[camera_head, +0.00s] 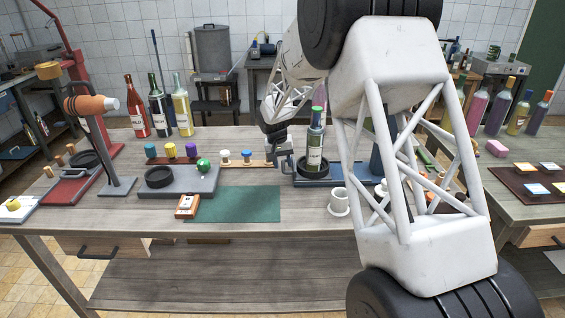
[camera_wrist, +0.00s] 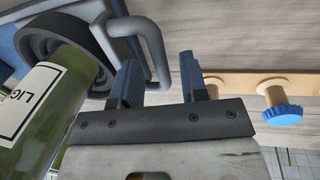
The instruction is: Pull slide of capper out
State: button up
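The capper's blue slide (camera_head: 340,181) lies on the bench right of centre. A green bottle (camera_head: 315,148) with a white label and green top stands upright in its black ring. In the wrist view the blue plate (camera_wrist: 75,10), black ring (camera_wrist: 62,38) and bottle (camera_wrist: 42,105) are at the left. A grey U-shaped handle (camera_wrist: 154,48) sticks out from the plate. My gripper (camera_wrist: 160,82) is open, with one finger on each side of the handle's outer bar and a gap visible. It also shows in the head view (camera_head: 279,152), left of the bottle, with the fingers partly hidden.
A wooden strip (camera_head: 262,164) with white and blue-topped stoppers lies just left of the slide. A green mat (camera_head: 235,204) lies in front. A white mug (camera_head: 338,201) stands front right. My arm hides the bench's right part.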

notch_tip(320, 180, up, 8)
jog(key=a, duration=0.1)
jog(key=shift+a+f, duration=0.15)
jog(key=shift+a, duration=0.05)
dwell(0.4)
